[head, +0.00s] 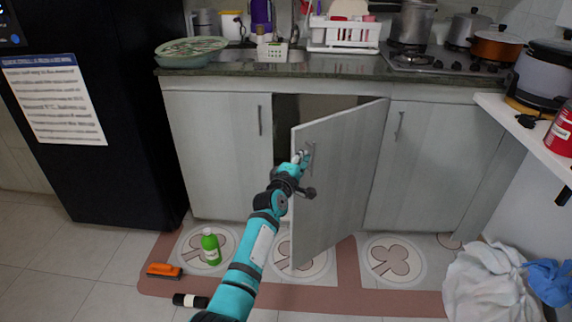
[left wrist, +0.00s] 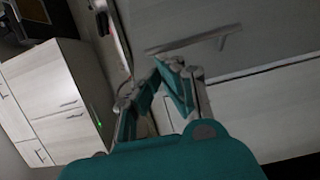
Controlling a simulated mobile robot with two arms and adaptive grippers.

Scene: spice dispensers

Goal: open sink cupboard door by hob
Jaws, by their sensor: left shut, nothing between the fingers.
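The cupboard door (head: 341,190) under the counter stands ajar, swung out on its right-hand side, with a dark gap (head: 290,110) into the cupboard at its left. Its bar handle (head: 310,158) is near the top of its free edge. My left gripper (head: 301,158) is at the door's front by the handle, its fingers closed with nothing between them. In the left wrist view the handle (left wrist: 195,44) lies just beyond the fingertips (left wrist: 178,62); I cannot tell whether they touch. My right gripper is out of view.
The hob (head: 420,62) is on the counter at the upper right. A green bottle (head: 210,246), an orange brush (head: 164,271) and a black cylinder (head: 190,300) are on the floor at left. A white bag (head: 490,285) lies at lower right.

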